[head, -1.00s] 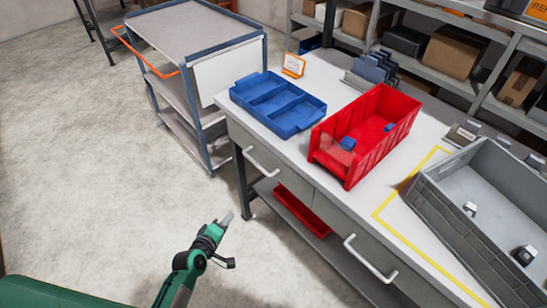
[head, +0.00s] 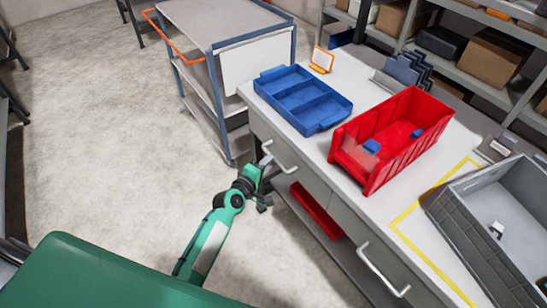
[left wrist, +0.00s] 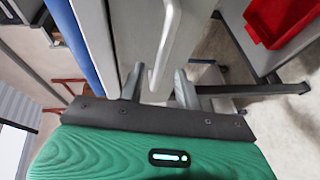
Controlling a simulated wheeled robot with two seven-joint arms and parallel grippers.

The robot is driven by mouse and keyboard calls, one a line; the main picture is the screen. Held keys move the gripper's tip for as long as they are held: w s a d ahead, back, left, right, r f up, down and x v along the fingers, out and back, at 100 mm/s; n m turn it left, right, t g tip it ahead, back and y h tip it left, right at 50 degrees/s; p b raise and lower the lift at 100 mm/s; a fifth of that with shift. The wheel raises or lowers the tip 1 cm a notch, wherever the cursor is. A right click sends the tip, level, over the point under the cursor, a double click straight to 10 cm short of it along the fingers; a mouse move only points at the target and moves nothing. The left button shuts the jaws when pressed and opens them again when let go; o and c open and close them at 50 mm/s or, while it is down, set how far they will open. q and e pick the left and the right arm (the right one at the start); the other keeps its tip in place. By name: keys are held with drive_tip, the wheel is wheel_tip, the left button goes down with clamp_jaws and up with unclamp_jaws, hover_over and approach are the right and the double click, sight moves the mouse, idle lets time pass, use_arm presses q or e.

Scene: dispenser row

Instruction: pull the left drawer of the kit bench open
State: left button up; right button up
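The left drawer (head: 315,184) of the kit bench is flush with the bench front and looks shut. Its white bar handle (head: 281,160) faces the aisle and also shows in the left wrist view (left wrist: 170,35). My right gripper is not in view.
On the bench top stand a blue tray (head: 303,99), a red bin (head: 385,150) and a grey crate (head: 480,235). A second drawer handle (head: 381,268) is to the right. A red tray (head: 316,211) sits on the lower shelf. A cart (head: 225,65) stands left of the bench.

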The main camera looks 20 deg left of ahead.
use_arm(q)
drive_tip(key=shift+x, duration=2.1)
clamp_jaws()
